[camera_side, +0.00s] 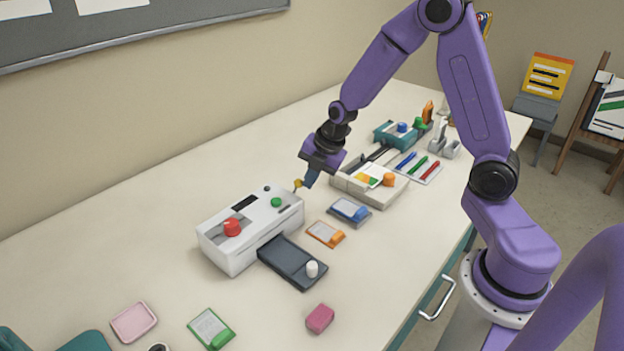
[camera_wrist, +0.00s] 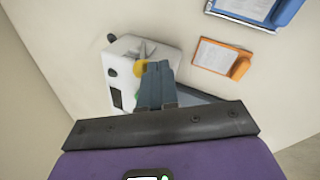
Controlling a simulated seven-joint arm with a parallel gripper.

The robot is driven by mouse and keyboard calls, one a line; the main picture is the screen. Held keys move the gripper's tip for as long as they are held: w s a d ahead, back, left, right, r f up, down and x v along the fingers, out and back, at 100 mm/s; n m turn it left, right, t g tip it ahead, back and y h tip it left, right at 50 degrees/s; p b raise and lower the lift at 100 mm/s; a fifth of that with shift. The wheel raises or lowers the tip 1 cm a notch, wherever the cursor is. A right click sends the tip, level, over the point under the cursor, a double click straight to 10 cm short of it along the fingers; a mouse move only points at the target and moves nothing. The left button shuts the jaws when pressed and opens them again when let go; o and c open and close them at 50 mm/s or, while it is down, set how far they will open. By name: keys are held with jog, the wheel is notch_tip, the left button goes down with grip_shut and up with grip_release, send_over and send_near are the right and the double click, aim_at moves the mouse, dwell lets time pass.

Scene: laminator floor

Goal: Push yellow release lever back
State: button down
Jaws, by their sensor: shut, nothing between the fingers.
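The white laminator (camera_side: 250,232) stands on the table, with a red knob (camera_side: 232,227) and a green button (camera_side: 276,202) on top. The yellow release lever (camera_side: 298,184) sticks up at its right end, and its yellow knob shows in the wrist view (camera_wrist: 140,68). My gripper (camera_side: 311,181) is shut and empty, with its fingertips right beside the yellow knob. In the wrist view my shut fingers (camera_wrist: 158,72) cover part of the laminator (camera_wrist: 126,52) and reach the knob's edge; I cannot tell whether they touch it.
A dark tray (camera_side: 292,262) with a white knob juts from the laminator's front. An orange badge card (camera_side: 325,234) and a blue one (camera_side: 349,210) lie close by. A beige trimmer (camera_side: 352,186) stands to the right. The table behind the laminator is clear.

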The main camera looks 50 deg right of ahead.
jog(key=shift+w+r+g, duration=0.2)
jog(key=shift+w+g, duration=0.15)
jog(key=shift+g, duration=0.15)
jog(key=w+r+g, duration=0.1)
jog(key=w+g, duration=0.5)
jog(key=shift+r, duration=0.2)
dwell(0.6)
jog(key=shift+r, duration=0.2)
jog(key=shift+r, duration=0.6)
